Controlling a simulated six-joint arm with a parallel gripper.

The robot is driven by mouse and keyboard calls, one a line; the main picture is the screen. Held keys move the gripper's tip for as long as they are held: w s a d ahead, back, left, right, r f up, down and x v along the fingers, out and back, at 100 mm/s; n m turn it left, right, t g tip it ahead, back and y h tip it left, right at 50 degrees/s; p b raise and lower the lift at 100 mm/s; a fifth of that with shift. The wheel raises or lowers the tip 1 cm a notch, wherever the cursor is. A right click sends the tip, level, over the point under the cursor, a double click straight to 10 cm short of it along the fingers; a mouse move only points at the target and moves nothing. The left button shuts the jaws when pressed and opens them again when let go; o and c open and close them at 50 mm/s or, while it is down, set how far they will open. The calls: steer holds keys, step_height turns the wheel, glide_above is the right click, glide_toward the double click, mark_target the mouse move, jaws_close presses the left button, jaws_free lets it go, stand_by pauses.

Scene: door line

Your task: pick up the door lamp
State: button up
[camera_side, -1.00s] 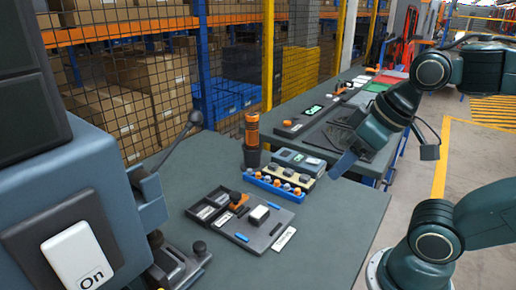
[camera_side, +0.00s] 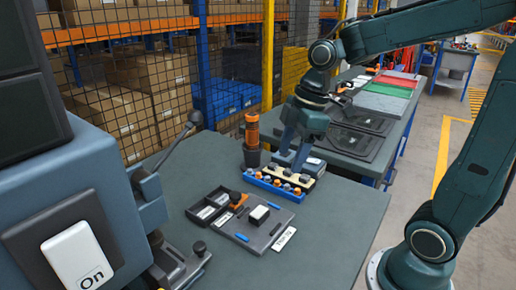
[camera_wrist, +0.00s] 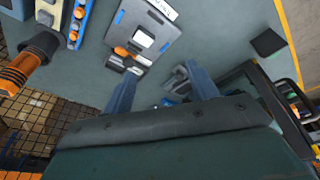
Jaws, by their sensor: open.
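I cannot tell for certain which part is the door lamp. A small white-topped block (camera_side: 259,213) sits on a grey plate (camera_side: 245,238) on the near table; it also shows in the wrist view (camera_wrist: 143,39). A row of small orange and white parts stands in a blue tray (camera_side: 265,186), with a cream tray of dark parts (camera_side: 301,178) behind it. My gripper (camera_side: 293,166) points down by these trays in the side view, partly hiding them. In the wrist view its two fingers (camera_wrist: 160,74) are spread, with nothing held between them.
An orange-and-black torch-like tool (camera_side: 252,135) stands upright left of my gripper. Black bins (camera_side: 206,208) lie beside the plate, and a white label (camera_side: 284,239) lies at its right. A machine with a lever (camera_side: 180,137) fills the left. The table's right front is clear.

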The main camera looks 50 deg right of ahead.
steer(key=w+d+f+n+g+y, duration=0.2)
steer(key=w+d+f+n, duration=0.2)
steer(key=w+f+n, duration=0.3)
steer(key=shift+w+d+f+n+y, duration=0.15)
steer(key=shift+w+f+n+y, duration=0.1)
steer(key=shift+f+n+y, duration=0.1)
glide_toward(259, 211)
steer(key=shift+x, duration=2.45)
steer(key=shift+s+f, duration=0.15)
steer(key=shift+x, duration=2.45)
steer(key=shift+c, duration=0.2)
steer(key=c, duration=1)
